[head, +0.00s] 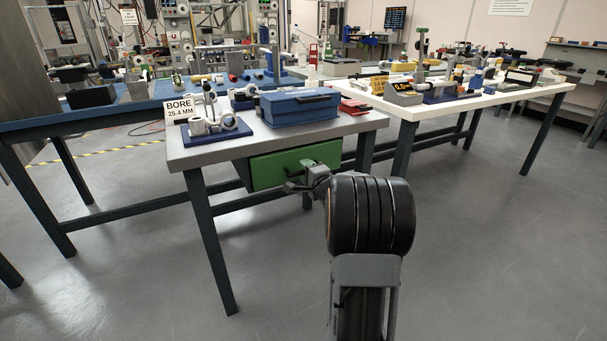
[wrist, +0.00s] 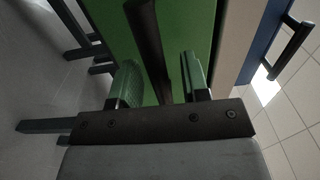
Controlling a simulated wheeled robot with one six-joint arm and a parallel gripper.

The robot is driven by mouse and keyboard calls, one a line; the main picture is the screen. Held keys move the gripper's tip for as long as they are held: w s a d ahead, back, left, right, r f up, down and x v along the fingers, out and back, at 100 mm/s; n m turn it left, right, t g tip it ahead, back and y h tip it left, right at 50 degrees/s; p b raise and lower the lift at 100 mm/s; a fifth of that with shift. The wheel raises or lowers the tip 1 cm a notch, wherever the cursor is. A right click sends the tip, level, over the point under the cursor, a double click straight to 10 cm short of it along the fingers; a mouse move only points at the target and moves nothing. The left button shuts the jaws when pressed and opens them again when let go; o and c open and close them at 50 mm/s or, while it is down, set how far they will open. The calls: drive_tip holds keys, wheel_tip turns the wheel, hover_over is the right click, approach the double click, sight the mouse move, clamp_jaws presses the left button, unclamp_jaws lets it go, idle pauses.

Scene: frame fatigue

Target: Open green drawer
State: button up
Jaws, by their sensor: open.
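The green drawer (head: 270,170) sits under the front edge of the grey-topped table, and its front looks shut. Its green front fills the upper middle of the wrist view (wrist: 107,30). A dark bar handle (wrist: 149,42) runs along that front. My gripper (head: 303,178) is at the drawer front in the head view, partly hiding the handle. In the wrist view my gripper (wrist: 162,82) is open, with one finger on each side of the handle. Whether either finger touches it I cannot tell.
On the grey-topped table (head: 222,150) stand a blue toolbox (head: 300,107), a BORE sign (head: 181,107), and metal parts on a blue base. Table legs flank the drawer. A white table (head: 466,101) is at right. The grey floor in front is clear.

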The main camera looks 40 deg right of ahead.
drive_tip(key=shift+w+d, duration=0.1)
drive_tip(key=shift+w, duration=0.75)
drive_tip(key=shift+c, duration=0.2)
clamp_jaws()
